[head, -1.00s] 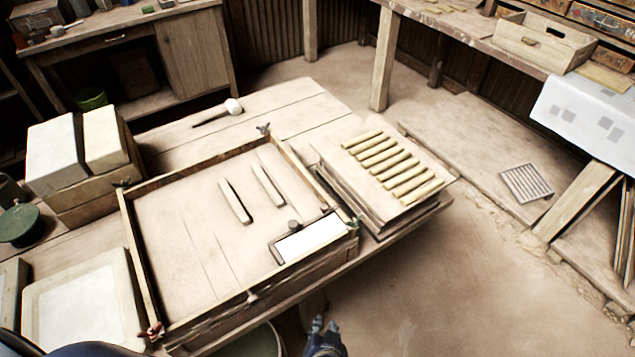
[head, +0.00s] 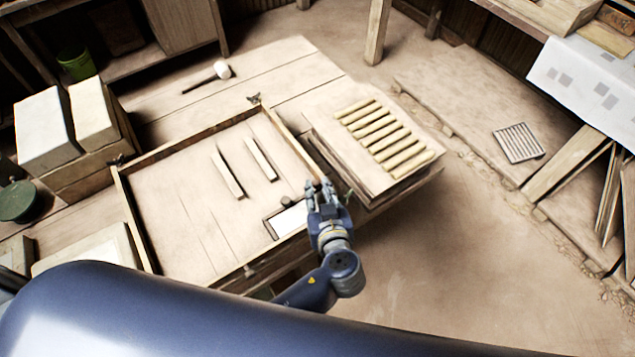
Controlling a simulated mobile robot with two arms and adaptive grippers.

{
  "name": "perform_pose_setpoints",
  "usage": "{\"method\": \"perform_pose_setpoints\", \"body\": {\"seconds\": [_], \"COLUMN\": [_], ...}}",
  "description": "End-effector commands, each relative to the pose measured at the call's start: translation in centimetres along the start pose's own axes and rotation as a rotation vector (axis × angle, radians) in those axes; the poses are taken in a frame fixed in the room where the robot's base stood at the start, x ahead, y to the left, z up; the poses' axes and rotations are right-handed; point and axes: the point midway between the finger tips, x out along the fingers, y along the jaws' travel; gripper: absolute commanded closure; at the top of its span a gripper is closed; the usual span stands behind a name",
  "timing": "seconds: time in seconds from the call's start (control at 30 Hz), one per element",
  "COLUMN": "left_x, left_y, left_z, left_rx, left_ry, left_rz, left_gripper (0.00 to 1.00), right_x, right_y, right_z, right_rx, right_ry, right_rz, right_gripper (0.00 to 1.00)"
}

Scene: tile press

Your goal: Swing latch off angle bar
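A shallow wooden frame tray (head: 195,212) lies on the table. In its near right corner, a dark L-shaped bar (head: 268,228), apparently the angle bar, borders a white tile (head: 288,218). A small dark knob (head: 286,200), perhaps the latch, sits at the bar's far end. My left gripper (head: 319,186) is over the tray's right corner, just right of the knob and tile. Its fingers look apart, with nothing visible between them. It hides that corner and its fitting; I cannot tell whether it touches anything. My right gripper is not in view.
Two loose wooden strips (head: 228,174) lie in the tray. Pale blocks (head: 45,132) are at the left, a mallet (head: 222,70) at the back.

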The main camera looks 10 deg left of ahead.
Motion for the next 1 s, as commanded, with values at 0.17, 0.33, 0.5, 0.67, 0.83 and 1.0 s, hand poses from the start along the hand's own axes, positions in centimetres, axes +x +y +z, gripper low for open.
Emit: {"method": "perform_pose_setpoints", "body": {"seconds": [0.17,0.33,0.5,0.67,0.83,1.0], "left_x": [1.6,2.0,2.0,2.0,2.0,2.1], "left_y": [0.0,0.0,0.0,0.0,0.0,-0.2], "left_z": [0.0,0.1,0.1,0.1,0.1,0.1], "left_rx": [0.001,0.001,0.001,0.001,0.002,0.017], "left_ry": [-0.001,-0.001,-0.002,-0.002,-0.002,-0.002], "left_rz": [0.0,0.001,0.001,0.001,0.004,0.036], "left_gripper": [0.78,0.78,0.81,1.0,1.0,1.0], "right_x": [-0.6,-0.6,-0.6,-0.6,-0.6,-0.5], "right_y": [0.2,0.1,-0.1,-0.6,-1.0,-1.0], "right_z": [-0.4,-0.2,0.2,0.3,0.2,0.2], "right_rx": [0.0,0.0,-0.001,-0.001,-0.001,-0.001], "right_ry": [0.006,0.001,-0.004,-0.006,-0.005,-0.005], "right_rz": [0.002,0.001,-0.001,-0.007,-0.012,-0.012], "right_gripper": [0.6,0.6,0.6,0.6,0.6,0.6]}}
